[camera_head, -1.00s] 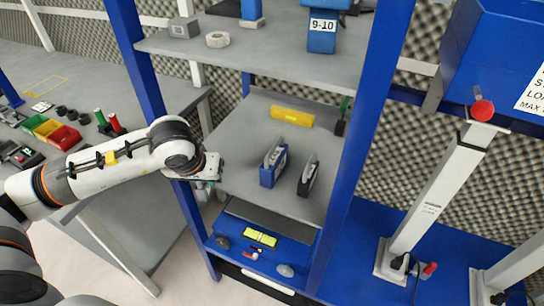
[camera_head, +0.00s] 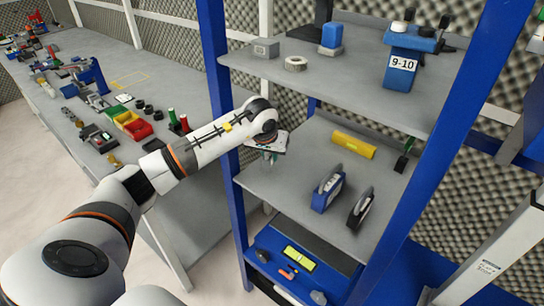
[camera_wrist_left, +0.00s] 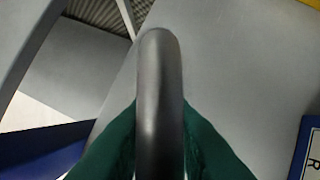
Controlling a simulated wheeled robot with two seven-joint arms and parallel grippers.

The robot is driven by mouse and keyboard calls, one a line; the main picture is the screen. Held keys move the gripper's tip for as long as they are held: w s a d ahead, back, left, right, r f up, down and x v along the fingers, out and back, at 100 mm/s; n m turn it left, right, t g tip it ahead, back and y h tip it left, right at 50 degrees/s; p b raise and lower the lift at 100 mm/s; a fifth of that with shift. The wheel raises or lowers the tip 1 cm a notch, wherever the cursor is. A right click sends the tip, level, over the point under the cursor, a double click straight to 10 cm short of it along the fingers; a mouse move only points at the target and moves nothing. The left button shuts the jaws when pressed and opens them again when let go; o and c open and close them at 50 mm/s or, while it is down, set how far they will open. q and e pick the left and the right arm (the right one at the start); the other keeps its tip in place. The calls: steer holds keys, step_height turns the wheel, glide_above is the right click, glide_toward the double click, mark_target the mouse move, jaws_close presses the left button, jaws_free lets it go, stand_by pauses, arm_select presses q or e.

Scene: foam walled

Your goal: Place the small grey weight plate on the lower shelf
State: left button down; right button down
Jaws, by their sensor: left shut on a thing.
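My left gripper (camera_head: 271,157) reaches over the left part of the lower shelf (camera_head: 290,188). In the left wrist view its green fingers (camera_wrist_left: 160,135) are shut on the small grey weight plate (camera_wrist_left: 160,75), which shows edge-on as a smooth dark-grey rounded rim. The plate is upright between the fingers, with the grey shelf surface behind it. In the head view the hand mostly hides the plate, and I cannot tell whether it touches the shelf. My right gripper is not in view.
The lower shelf holds a yellow block (camera_head: 353,145), a blue-cased device (camera_head: 327,192) and a black one (camera_head: 360,208). The upper shelf (camera_head: 340,72) hangs above, with a grey ring (camera_head: 295,63). A blue post (camera_head: 217,70) stands left of the hand. Bare shelf lies around the hand.

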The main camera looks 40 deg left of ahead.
mark_target(272, 160)
arm_select(q)
steer(key=shift+w+a+r, duration=0.1)
steer(key=shift+w+a, duration=0.1)
steer(key=shift+w, duration=0.55)
steer(key=shift+w+f, duration=0.1)
steer(key=shift+f, duration=0.1)
step_height(272, 160, down, 3)
steer(key=shift+r+p, duration=0.15)
steer(key=shift+p, duration=0.55)
steer(key=shift+f, duration=0.25)
steer(key=shift+f+b, duration=0.2)
steer(key=shift+b, duration=0.1)
steer(key=c, duration=1.3)
jaws_free()
